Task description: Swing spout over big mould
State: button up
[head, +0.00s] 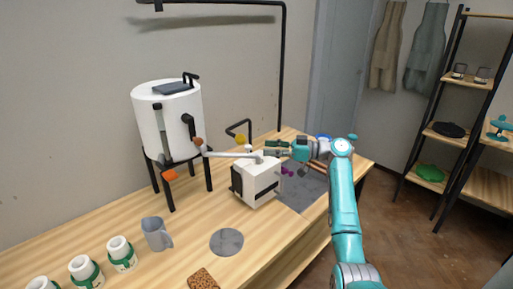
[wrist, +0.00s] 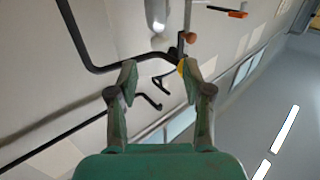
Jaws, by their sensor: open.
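A white tank (head: 168,120) stands on black legs at the back left of the bench. A pale spout pipe (head: 228,154) runs right from a brown knob (head: 198,141) near the tank and ends at the top of a white blocky mould (head: 258,182). Whether its tip is over the mould's opening I cannot tell. My gripper (head: 268,148) is open and empty, above and behind the mould's right side. In the wrist view, my open fingers (wrist: 162,75) frame a yellow knob (wrist: 181,67); a brown knob (wrist: 191,38) is beyond. The mould is not clear there.
A grey jug (head: 157,234), several white-and-green cups (head: 121,253), a round grey disc (head: 227,242) and a brown sponge-like block (head: 203,279) occupy the front of the bench. A shelf rack (head: 450,80) stands at the right.

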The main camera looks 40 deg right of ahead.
jog(key=shift+v, duration=2.05)
